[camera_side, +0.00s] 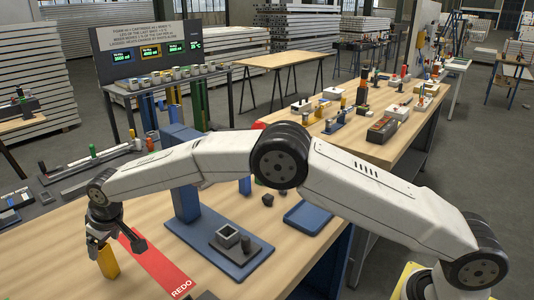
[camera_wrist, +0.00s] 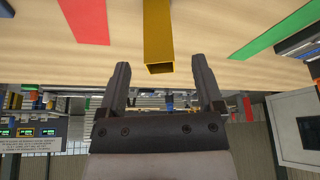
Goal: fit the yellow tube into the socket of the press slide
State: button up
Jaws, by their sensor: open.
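The yellow tube (camera_side: 108,263) stands upright on the table at the lower left of the side view, beside a red strip. My gripper (camera_side: 98,244) is at its upper end, pointing down. In the wrist view the tube (camera_wrist: 158,38) shows its hollow square end between the lines of my two open fingers (camera_wrist: 164,72), with a gap on either side. I cannot tell whether the fingertips reach past its rim. The press has a blue column (camera_side: 186,203) and base plate, with a grey square socket (camera_side: 228,237) on its slide; the socket's opening faces up and looks empty.
The red REDO strip (camera_side: 158,266) lies between tube and press. A green strip (camera_wrist: 270,28) shows in the wrist view. My arm spans above the table.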

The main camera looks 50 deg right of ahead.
aim_at(103, 253)
jog(key=shift+x, duration=2.55)
jog(key=shift+w, duration=0.15)
grip_shut()
